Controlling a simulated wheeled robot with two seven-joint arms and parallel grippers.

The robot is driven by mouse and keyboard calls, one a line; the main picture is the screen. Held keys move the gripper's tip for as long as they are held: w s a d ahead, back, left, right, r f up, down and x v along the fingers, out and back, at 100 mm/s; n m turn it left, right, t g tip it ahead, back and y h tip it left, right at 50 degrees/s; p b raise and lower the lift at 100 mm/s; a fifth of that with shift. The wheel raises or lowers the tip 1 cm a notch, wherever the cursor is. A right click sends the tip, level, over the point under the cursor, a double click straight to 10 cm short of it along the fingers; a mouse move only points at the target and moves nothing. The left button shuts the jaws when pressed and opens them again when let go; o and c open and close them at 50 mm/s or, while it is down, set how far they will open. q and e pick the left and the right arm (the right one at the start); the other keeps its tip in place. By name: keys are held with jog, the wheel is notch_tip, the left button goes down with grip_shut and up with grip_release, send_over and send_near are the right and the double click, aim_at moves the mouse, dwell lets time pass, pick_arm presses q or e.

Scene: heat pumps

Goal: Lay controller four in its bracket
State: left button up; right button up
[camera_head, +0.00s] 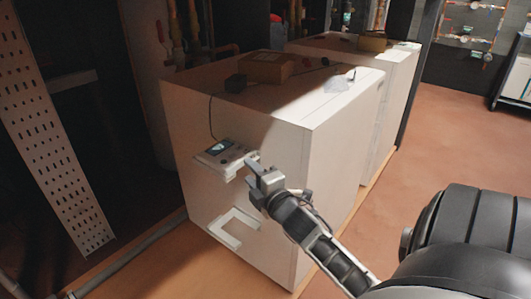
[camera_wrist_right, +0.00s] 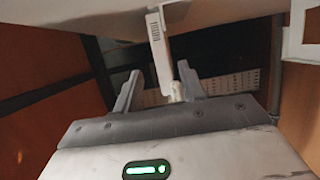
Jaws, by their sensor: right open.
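The controller (camera_head: 222,149), a flat pale unit with a dark display and a cable running up from it, lies roughly level at the front of the near white cabinet. A white bracket (camera_head: 228,174) shows beneath it; I cannot tell how fully it is seated. My right gripper (camera_head: 258,172) is just right of the controller, with its jaws open. In the right wrist view, a white slotted part (camera_wrist_right: 157,50), probably the controller seen edge-on, reaches between the open fingers of the right gripper (camera_wrist_right: 160,84); I see no clear grip. My left gripper is not in view.
A U-shaped white bracket (camera_head: 236,229) sits empty lower on the cabinet (camera_head: 290,170). A cardboard box (camera_head: 268,68) and a small black item (camera_head: 235,83) lie on its top. A second cabinet (camera_head: 400,80) stands behind. A perforated panel (camera_head: 45,120) stands left.

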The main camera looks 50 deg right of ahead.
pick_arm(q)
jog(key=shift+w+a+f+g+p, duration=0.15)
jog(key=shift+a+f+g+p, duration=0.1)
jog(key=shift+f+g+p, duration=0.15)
pick_arm(e)
jog(key=v, duration=0.8)
